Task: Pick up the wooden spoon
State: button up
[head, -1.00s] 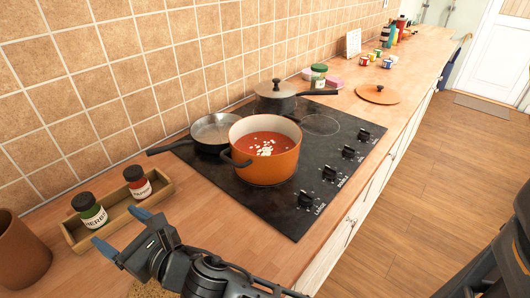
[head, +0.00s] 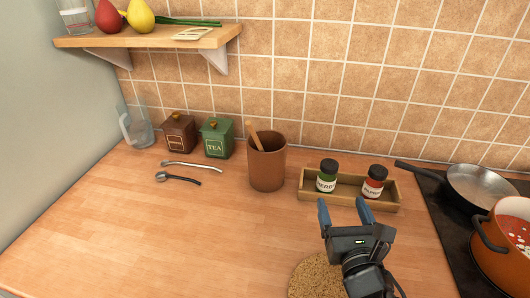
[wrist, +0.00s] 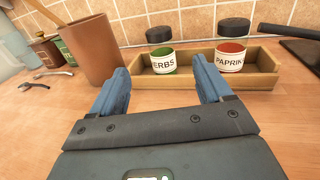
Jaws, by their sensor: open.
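The wooden spoon (head: 254,136) stands tilted in a brown cylindrical crock (head: 267,165) on the counter, in the middle of the head view. Only its upper handle shows above the rim; the rest is hidden inside. In the wrist view the crock (wrist: 91,50) is at the left, and the spoon handle (wrist: 45,12) leans out to the upper left. My gripper (head: 345,214) is open and empty, with blue fingers, in front of the spice tray and to the right of the crock. In the wrist view its fingers (wrist: 160,88) point toward the tray.
A wooden tray (head: 313,195) holds a herbs jar (head: 327,176) and a paprika jar (head: 374,182). Tea tin (head: 216,137), brown tin (head: 178,132), glass jug (head: 136,128) and two metal spoons (head: 178,179) stand or lie left. Orange pot (head: 497,259) is right. Front-left counter is clear.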

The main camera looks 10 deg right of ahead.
aim_at(254, 141)
dwell(0.3)
